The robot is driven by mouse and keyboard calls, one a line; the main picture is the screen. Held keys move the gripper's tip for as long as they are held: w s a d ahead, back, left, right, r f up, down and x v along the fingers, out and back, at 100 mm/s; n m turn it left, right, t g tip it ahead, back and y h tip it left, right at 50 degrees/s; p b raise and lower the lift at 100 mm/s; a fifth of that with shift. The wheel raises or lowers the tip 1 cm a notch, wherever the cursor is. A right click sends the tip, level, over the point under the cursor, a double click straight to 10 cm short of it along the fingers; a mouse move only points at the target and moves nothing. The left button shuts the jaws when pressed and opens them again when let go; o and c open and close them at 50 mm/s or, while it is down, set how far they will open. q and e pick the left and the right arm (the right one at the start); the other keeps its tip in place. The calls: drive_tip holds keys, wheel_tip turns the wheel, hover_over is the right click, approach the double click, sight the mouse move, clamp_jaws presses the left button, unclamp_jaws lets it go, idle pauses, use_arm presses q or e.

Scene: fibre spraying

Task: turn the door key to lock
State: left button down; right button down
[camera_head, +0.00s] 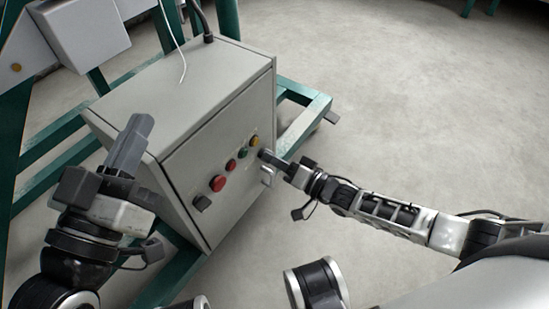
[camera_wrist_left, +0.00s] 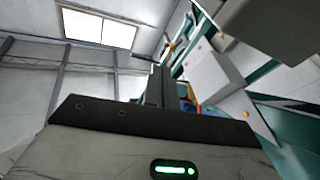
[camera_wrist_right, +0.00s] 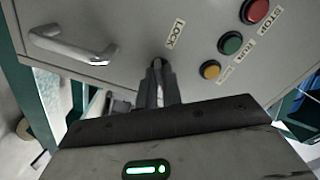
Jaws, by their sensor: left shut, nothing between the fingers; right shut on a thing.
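The grey control box (camera_head: 185,90) stands on a green frame, its front panel facing right and toward me. My right gripper (camera_head: 265,156) reaches the panel's right end, beside the yellow button; in the right wrist view its fingers (camera_wrist_right: 158,72) are shut at the lock, next to the label "LOCK" (camera_wrist_right: 177,34). The key itself is hidden between and behind the fingertips, so its angle cannot be told. My left gripper (camera_head: 138,128) is shut and empty, pointing up in front of the box's left side. In the left wrist view its fingers (camera_wrist_left: 158,85) hold nothing.
The panel has red (camera_head: 217,183), green (camera_head: 243,152) and yellow (camera_head: 254,140) buttons and a black knob (camera_head: 202,203). A metal handle (camera_wrist_right: 70,45) is close to the lock. Green frame bars (camera_head: 300,125) surround the box. The floor (camera_head: 400,90) at right is clear.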

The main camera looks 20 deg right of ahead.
use_arm(q)
drive_tip(key=shift+s+d+f+n+g+y+p, duration=0.1)
drive_tip(key=shift+s+f+n+g+y+p, duration=0.15)
drive_tip(key=shift+f+n, duration=0.25)
drive_tip(key=shift+s+d+f+n+g+y+p, duration=0.1)
drive_tip(key=shift+f+n+g+y+p, duration=0.25)
drive_tip(key=shift+f, duration=0.2)
use_arm(e)
drive_tip(key=n, duration=1)
drive_tip(key=shift+n, duration=0.5)
drive_tip(key=c, duration=1.6)
unclamp_jaws()
use_arm(q)
drive_tip(key=shift+f, duration=0.1)
use_arm(e)
drive_tip(key=shift+o, duration=0.2)
